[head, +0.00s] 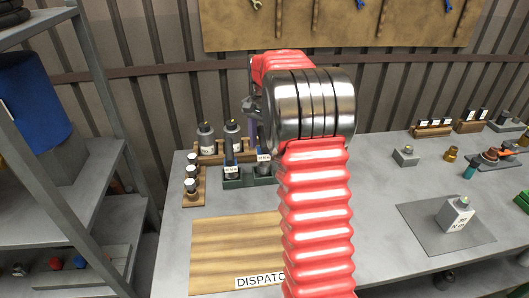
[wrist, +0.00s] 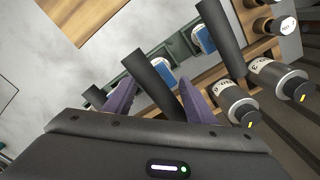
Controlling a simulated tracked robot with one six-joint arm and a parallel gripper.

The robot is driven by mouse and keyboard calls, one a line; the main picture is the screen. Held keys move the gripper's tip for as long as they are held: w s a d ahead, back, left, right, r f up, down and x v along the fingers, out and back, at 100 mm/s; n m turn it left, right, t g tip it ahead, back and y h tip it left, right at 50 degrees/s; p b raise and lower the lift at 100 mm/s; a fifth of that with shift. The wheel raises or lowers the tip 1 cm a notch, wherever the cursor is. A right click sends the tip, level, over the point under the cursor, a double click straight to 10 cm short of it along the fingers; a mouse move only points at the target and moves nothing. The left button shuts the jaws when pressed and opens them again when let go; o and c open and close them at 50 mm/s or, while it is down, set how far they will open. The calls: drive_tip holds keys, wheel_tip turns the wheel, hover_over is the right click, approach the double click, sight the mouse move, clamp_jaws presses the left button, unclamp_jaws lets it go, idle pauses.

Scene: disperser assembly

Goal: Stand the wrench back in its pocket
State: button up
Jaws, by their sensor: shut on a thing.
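My gripper (wrist: 158,88) shows two purple fingers in the wrist view. They are shut on a dark grey bar (wrist: 146,78), which seems to be the wrench's handle. In the head view my gripper (head: 250,130) is mostly behind my red arm, just above a dark green pocket block (head: 233,183). The block also shows in the wrist view (wrist: 142,53), with blue-and-white pieces in it. The wrench's lower end is hidden, so I cannot tell whether it is inside a pocket.
Grey canisters (head: 206,136) stand in a wooden rack close to the block, with small jars (head: 191,186) in front. A wooden board (head: 225,240) lies on the bench's front left. A grey mat (head: 420,225) with a labelled block (head: 455,213) is at right.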

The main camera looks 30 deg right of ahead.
drive_tip(key=shift+f, duration=1.8)
drive_tip(key=o, duration=1.4)
drive_tip(key=shift+f, duration=0.15)
wheel_tip(320, 180, up, 12)
drive_tip(key=shift+r, duration=0.1)
